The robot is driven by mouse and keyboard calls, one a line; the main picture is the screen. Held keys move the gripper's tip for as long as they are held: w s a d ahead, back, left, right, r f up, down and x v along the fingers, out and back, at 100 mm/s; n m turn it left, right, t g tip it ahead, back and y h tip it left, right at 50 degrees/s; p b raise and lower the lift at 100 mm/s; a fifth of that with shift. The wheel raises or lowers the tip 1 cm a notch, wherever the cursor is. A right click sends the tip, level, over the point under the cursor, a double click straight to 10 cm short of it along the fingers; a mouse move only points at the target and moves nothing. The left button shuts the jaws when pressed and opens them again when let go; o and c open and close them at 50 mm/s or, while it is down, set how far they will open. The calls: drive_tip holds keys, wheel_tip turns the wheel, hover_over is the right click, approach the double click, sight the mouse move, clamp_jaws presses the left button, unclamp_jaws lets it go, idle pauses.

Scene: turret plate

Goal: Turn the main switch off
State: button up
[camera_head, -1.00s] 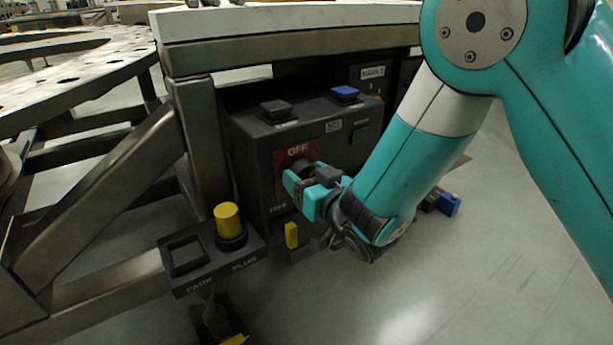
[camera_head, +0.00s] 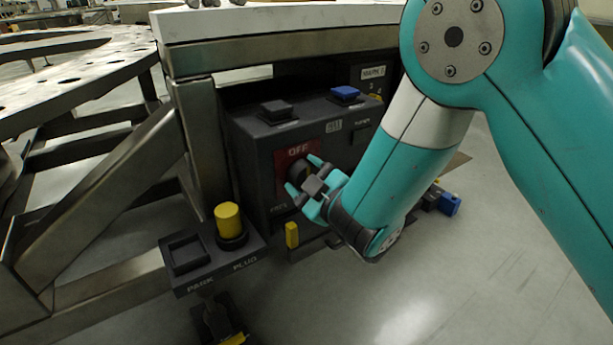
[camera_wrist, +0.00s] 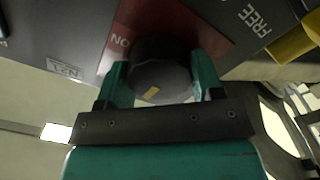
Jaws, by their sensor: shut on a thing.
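The main switch is a dark round knob (camera_head: 297,169) on a red plate (camera_head: 283,158) marked OFF at its top, on the front of a dark control box (camera_head: 257,165). In the wrist view the knob (camera_wrist: 158,78) has a small yellow mark on its face, near its lower edge. My gripper (camera_head: 302,174) is shut on the knob, with one teal finger on each side of it; the fingers also flank it in the wrist view (camera_wrist: 160,66). My fingers and the knob hide part of the plate, so I cannot tell exactly which label the mark faces.
The box top has a black button (camera_head: 277,110) and a blue button (camera_head: 345,92). A yellow plug (camera_head: 228,218) stands in a low PARK/PLUG holder (camera_head: 185,255) at front left. A yellow tab (camera_head: 291,235) juts below the box.

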drive_tip(key=shift+f+n, duration=0.15)
drive_tip(key=shift+n, duration=0.25)
drive_tip(key=o, duration=0.9)
